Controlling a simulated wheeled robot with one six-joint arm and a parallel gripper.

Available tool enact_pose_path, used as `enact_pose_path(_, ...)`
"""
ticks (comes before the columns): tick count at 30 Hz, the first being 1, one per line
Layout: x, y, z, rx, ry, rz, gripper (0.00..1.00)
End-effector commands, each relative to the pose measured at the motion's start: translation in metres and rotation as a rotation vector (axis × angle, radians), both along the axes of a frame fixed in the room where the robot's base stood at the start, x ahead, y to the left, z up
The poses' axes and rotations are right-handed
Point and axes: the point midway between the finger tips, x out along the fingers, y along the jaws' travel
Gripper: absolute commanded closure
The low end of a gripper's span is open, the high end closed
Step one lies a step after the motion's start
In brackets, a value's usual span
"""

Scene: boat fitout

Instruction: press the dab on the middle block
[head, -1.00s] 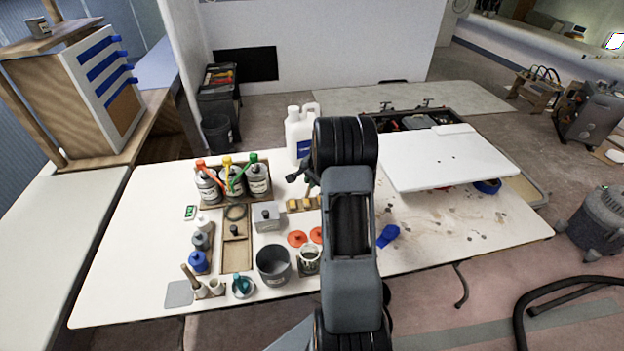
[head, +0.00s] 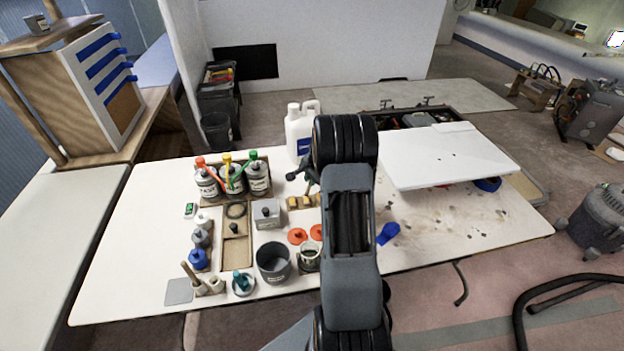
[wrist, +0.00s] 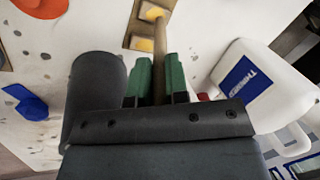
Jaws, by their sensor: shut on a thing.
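My gripper (wrist: 160,78), with green fingers, is shut on a thin wooden stick (wrist: 160,48) in the wrist view. The stick points away from the gripper towards a row of small wooden blocks with yellow patches on top. Two yellow patches show there, the nearer one (wrist: 146,43) and the farther one (wrist: 152,13).
A white jug (head: 300,135) stands close behind; it also shows in the wrist view (wrist: 262,85). Bottles with coloured tops (head: 232,178), a grey cup (head: 273,262), orange discs (head: 298,236) and a grey box (head: 266,213) crowd the left. A white panel (head: 448,158) lies right.

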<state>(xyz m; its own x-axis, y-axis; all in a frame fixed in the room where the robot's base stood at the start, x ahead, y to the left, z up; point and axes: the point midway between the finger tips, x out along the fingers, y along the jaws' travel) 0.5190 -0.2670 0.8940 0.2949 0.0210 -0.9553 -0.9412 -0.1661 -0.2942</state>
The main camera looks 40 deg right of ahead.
Motion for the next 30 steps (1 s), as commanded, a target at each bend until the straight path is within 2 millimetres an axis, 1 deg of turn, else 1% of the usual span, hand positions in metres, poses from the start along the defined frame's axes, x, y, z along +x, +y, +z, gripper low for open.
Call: enact_pose_path(30, 0.0, 0.0, -0.011, 0.0, 0.0, 0.0, 1.0)
